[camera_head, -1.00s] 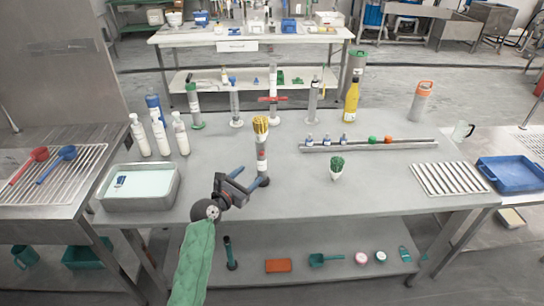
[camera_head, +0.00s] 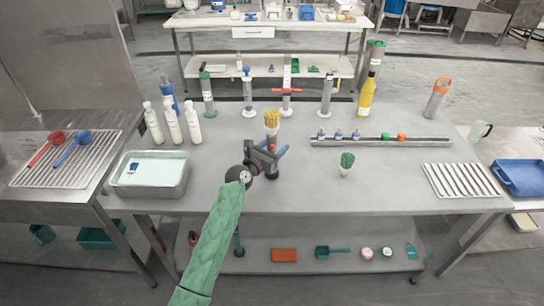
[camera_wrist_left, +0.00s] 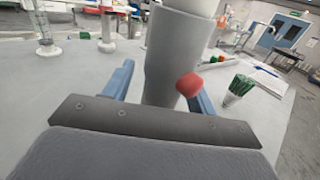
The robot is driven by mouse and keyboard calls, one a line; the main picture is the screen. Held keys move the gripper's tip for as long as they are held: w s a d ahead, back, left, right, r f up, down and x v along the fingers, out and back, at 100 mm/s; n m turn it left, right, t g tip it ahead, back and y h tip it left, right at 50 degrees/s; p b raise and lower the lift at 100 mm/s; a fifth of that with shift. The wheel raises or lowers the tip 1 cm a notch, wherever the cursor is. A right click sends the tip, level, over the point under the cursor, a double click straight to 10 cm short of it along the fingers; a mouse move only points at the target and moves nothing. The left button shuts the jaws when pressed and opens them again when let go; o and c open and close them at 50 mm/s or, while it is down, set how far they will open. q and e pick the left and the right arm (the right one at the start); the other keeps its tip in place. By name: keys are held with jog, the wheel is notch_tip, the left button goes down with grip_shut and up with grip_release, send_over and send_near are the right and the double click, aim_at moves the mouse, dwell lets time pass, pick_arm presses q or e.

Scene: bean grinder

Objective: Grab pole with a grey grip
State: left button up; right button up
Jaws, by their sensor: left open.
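An upright pole (camera_head: 272,147) with a grey lower part, a white section and a yellow bristly top stands in the middle of the table. In the left wrist view its grey grip (camera_wrist_left: 165,55) rises between my fingers, with a red knob near the right finger. My left gripper (camera_head: 269,157) is open, its blue fingers on either side of the grey part. In the left wrist view the open gripper (camera_wrist_left: 158,85) shows a gap beside the left finger; contact on the right cannot be told. The pole's foot is partly hidden. My right gripper is not in view.
Several upright grey cylinders (camera_head: 249,95) stand at the table's back. White bottles (camera_head: 173,124) and a metal basin (camera_head: 183,184) are left. A small cup with green sticks (camera_head: 347,164), a long rail (camera_head: 380,142) and a white rack (camera_head: 460,180) are right. The front middle is mostly clear.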

pick_arm(q)
jog(key=shift+w+d, duration=0.15)
jog(key=c, duration=1.1)
jog(key=shift+c, duration=0.2)
